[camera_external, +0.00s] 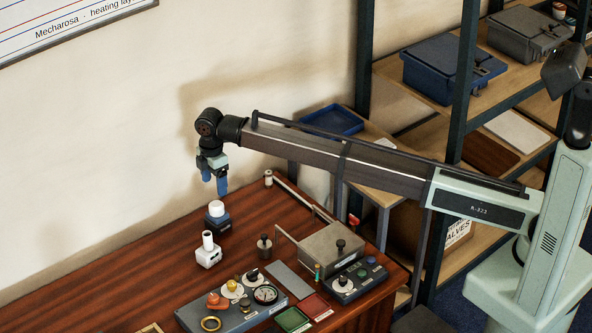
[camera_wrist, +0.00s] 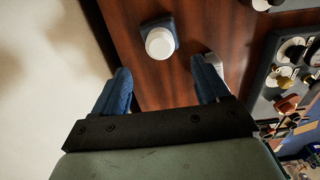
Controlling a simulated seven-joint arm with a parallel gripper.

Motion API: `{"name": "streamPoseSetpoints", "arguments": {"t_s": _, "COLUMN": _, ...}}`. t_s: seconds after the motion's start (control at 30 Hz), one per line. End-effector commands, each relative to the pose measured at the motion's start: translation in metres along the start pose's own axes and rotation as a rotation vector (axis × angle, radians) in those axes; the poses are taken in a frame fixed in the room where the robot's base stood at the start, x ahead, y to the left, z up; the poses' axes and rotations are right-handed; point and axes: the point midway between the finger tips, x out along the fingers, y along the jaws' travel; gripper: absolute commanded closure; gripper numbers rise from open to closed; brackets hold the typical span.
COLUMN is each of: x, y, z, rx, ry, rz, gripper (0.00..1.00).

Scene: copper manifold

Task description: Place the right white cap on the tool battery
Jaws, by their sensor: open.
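A round white cap (camera_external: 216,208) sits on top of a dark blue-black block (camera_external: 217,223), which looks like the tool battery. The cap (camera_wrist: 160,43) and the block's edge (camera_wrist: 173,24) also show in the wrist view, ahead of my fingers. My gripper (camera_external: 214,186) is open and empty, pointing down a little above the cap. Its blue fingers (camera_wrist: 163,84) are wide apart.
A grey-blue panel (camera_external: 230,314) with gauge and knobs, a metal box (camera_external: 331,250) and a dark control box (camera_external: 357,280) occupy the table's right side. A small dark weight-like piece (camera_external: 264,247) stands between. Bare wood (camera_external: 120,285) lies left. The wall is close behind.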

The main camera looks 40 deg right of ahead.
Motion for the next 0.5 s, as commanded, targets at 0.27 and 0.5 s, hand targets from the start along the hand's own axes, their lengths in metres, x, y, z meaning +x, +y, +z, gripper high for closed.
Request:
{"name": "streamPoseSetpoints", "arguments": {"t_s": 0.27, "x": -0.032, "y": 0.0, "z": 0.0, "rx": 0.0, "ry": 0.0, "rz": 0.0, "gripper": 0.26}}
{"name": "streamPoseSetpoints", "arguments": {"t_s": 0.5, "x": -0.037, "y": 0.0, "z": 0.0, "rx": 0.0, "ry": 0.0, "rz": -0.001, "gripper": 0.26}}
